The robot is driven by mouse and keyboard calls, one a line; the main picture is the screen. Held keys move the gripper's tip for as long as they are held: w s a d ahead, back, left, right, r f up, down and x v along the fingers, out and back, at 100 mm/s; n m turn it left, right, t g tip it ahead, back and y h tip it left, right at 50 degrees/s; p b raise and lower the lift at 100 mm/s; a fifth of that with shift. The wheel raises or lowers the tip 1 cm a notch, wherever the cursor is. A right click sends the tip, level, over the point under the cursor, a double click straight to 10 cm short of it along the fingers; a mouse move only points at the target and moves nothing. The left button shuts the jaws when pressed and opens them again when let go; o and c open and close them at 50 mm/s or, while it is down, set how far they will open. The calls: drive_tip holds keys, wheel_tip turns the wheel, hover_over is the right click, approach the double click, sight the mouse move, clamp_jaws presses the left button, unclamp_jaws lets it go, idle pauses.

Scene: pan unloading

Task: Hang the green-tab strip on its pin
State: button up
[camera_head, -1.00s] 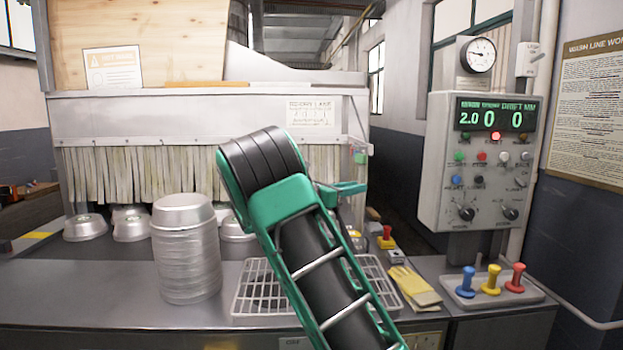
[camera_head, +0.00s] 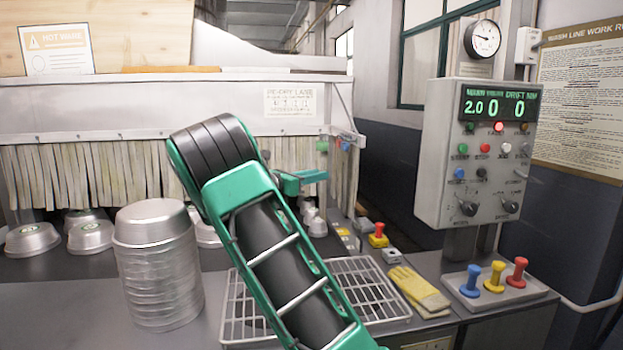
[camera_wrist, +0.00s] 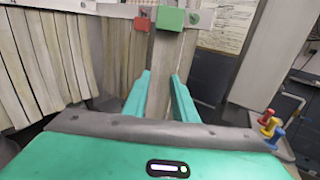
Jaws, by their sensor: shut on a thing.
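The green-tab strip (camera_wrist: 160,70) is a long pale strip in the wrist view, with a green block (camera_wrist: 171,18) at its top. My gripper (camera_wrist: 161,82) has its green fingers on either side of the strip, shut on it below the tab. In the head view the green tab (camera_head: 322,146) shows at the right end of the strip curtain, just above my gripper (camera_head: 318,176). A red tab (camera_wrist: 142,24) is just left of the green one. The strip's pin is not clearly visible, and I cannot tell whether the tab touches it.
The strip curtain (camera_head: 90,175) hangs to the left under the metal hood. A stack of pans (camera_head: 158,265) stands left of my arm. A wire rack (camera_head: 375,290), yellow gloves (camera_head: 418,292) and coloured knobs (camera_head: 494,277) lie to the right. A control box (camera_head: 480,155) stands at right.

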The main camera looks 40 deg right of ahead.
drive_tip(key=shift+d, duration=0.1)
drive_tip(key=shift+s+d+f, duration=0.15)
drive_tip(key=shift+s+d, duration=0.7)
drive_tip(key=shift+d, duration=0.45)
drive_tip(key=shift+s+d+f, duration=0.15)
drive_tip(key=shift+s+d, duration=0.65)
drive_tip(key=shift+d, duration=0.45)
drive_tip(key=shift+s+d+f, duration=0.15)
drive_tip(key=shift+s+d, duration=0.7)
drive_tip(key=shift+d, duration=0.45)
clamp_jaws()
drive_tip(key=o, duration=1.1)
unclamp_jaws()
drive_tip(key=shift+s+d, duration=0.1)
drive_tip(key=shift+s, duration=0.05)
drive_tip(key=shift+w+a+f, duration=0.1)
drive_tip(key=shift+w+a, duration=0.1)
drive_tip(key=shift+a, duration=1.75)
drive_tip(key=shift+w+a, duration=0.2)
drive_tip(key=shift+a, duration=1.75)
